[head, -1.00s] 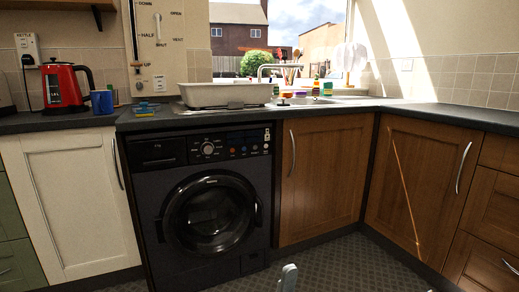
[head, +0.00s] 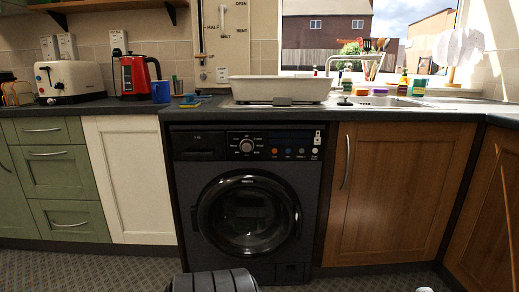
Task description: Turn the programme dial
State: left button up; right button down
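The programme dial (head: 246,146) is a round, pale-rimmed knob on the upper front panel of the black washing machine (head: 185,215). Printed labels surround it, too small to read. Nothing touches it. The machine's round door (head: 248,216) below it is shut. Neither gripper can be made out in the head view. A dark ribbed part of my own body shows at the bottom edge, left of centre, well below the dial. A small pale tip shows at the bottom edge on the right; I cannot tell what it is.
The worktop (head: 205,107) above carries a toaster (head: 70,80), red kettle (head: 135,78), blue mug (head: 161,91) and white basin (head: 278,89). A white cupboard (head: 128,180) stands left of the machine, a wooden one (head: 388,195) right. The patterned floor (head: 340,284) in front looks clear.

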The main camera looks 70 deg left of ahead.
aim_at(247, 146)
jog(key=u, duration=0.4)
jog(key=i, duration=0.75)
jog(key=u, duration=1.15)
jog(key=i, duration=0.35)
jog(key=u, duration=0.3)
